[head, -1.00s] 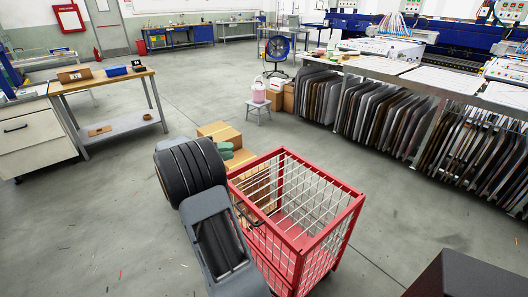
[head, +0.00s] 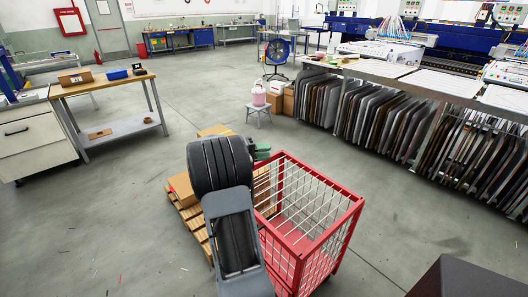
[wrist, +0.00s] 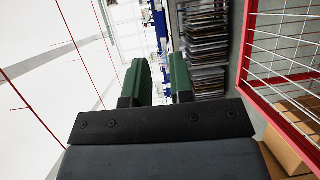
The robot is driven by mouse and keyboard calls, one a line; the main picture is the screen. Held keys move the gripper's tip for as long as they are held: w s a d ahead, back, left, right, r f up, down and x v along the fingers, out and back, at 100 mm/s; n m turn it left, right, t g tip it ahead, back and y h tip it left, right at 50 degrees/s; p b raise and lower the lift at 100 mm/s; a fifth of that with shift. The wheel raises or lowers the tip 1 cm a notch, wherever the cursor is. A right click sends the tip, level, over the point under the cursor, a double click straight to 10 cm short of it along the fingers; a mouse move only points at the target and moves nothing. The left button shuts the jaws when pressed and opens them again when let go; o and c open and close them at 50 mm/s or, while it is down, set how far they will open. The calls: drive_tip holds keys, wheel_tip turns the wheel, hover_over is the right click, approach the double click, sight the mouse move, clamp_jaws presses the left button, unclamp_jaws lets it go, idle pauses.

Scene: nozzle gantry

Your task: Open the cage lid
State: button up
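The cage (head: 310,225) is a red-framed cart with pale wire mesh sides, in the lower middle of the head view. I look down into it and see a red floor; I cannot make out a separate lid or its position. My arm hides the cage's left part. My gripper (head: 262,152) has green fingers and is just past the cage's far left corner in the head view. In the wrist view my gripper (wrist: 159,82) is open, with an empty gap between its fingers. The cage's red frame and mesh (wrist: 285,60) are to the right, apart from the fingers.
A wooden pallet (head: 203,236) with cardboard boxes (head: 181,189) lies left of the cage, partly behind my arm. A small stool (head: 259,108) with a pink container stands beyond. A sheet rack (head: 380,115) lines the right.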

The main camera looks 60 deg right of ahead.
clamp_jaws()
drive_tip(key=shift+c, duration=2)
unclamp_jaws()
drive_tip(key=o, duration=0.4)
drive_tip(key=shift+w+a, duration=0.1)
drive_tip(key=f+v, duration=0.1)
drive_tip(key=v, duration=1.2)
drive_tip(key=shift+w+a+r+b, duration=0.2)
drive_tip(key=shift+a+r+b, duration=0.05)
drive_tip(key=shift+r+b, duration=0.2)
